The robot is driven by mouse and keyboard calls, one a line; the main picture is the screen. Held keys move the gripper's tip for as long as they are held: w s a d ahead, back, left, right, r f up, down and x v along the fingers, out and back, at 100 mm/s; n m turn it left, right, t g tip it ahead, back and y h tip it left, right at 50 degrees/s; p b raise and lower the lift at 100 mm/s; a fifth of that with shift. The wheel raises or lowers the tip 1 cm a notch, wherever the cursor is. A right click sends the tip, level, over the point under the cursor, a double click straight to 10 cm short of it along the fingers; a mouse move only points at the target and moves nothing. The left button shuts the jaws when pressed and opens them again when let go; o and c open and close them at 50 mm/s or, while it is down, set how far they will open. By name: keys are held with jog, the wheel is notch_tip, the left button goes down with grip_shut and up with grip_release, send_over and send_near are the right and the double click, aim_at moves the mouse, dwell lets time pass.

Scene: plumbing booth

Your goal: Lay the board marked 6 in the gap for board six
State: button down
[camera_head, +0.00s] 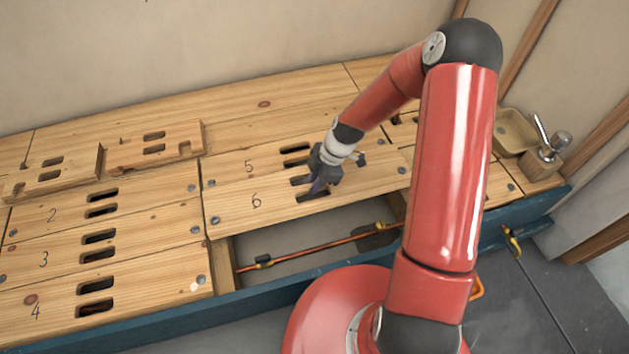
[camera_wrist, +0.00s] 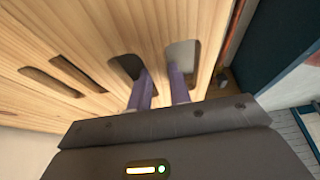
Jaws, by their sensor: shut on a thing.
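The board marked 6 (camera_head: 256,201) is a pale wooden plank with two dark hand slots, just in front of the board marked 5 (camera_head: 235,168). My gripper (camera_head: 318,186) is at its slots. In the wrist view, my purple fingers (camera_wrist: 160,92) reach into the two slots and are shut on the wooden bar between them. The open gap (camera_head: 300,236) lies in front of board 6, with an orange-brown pipe running along it. I cannot tell whether board 6 is raised or rests on its supports. My arm hides the gap's right end.
Boards marked 2 (camera_head: 52,215), 3 (camera_head: 44,259) and 4 (camera_head: 36,311) lie to the left. Two loose-looking slotted pieces (camera_head: 155,148) lie behind them. A blue rail (camera_head: 170,322) edges the front.

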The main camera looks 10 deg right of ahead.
jog(key=shift+f+b, duration=1.1)
jog(key=shift+f, duration=0.1)
dwell(0.5)
jog(key=c, duration=1.2)
grip_release()
jog(key=shift+p+v, duration=0.9)
jog(key=shift+v, duration=3.15)
jog(key=s+d+r+m+t+h+p, duration=0.1)
jog(key=s+d+r+m+h+p, duration=0.25)
jog(key=r, duration=0.85)
jog(key=s+d+r+m+t+h+p, duration=0.15)
jog(key=s+r+m, duration=0.35)
jog(key=r, duration=0.6)
jog(key=s+d+r+m+t+p, duration=0.1)
jog(key=s+r+m+t+p, duration=0.3)
jog(key=s+r+m, duration=0.8)
jog(key=d+p+v, duration=0.1)
jog(key=v, duration=0.2)
jog(key=shift+r, duration=0.35)
